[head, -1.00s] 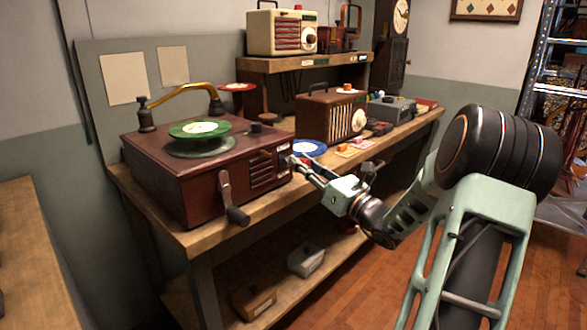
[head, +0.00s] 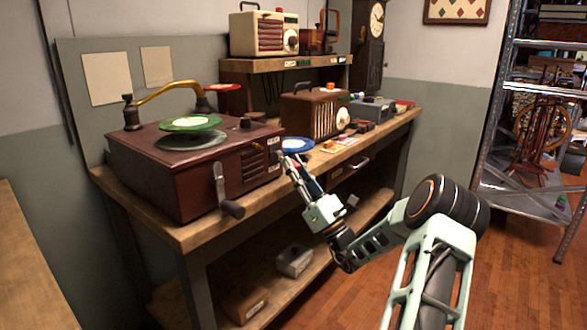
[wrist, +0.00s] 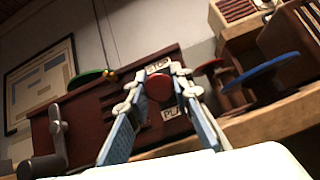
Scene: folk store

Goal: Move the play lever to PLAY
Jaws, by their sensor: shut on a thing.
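The dark red record player (head: 190,165) sits on the workbench, with a green record (head: 190,123) on its turntable. In the wrist view, the play lever's round red knob (wrist: 160,88) is between my gripper's two fingers. A STOP label (wrist: 158,65) is above the knob and a PLAY label (wrist: 172,113) is below it. My gripper (head: 287,163) is at the right end of the player's front, shut on the knob. In the head view, the fingers hide the knob. The lever's shaft cannot be made out.
A crank (head: 224,190) sticks out from the player's front, left of my gripper. A blue record (head: 297,145) and a brown radio (head: 311,116) are to the right on the workbench (head: 190,236). Open floor lies in front of the bench.

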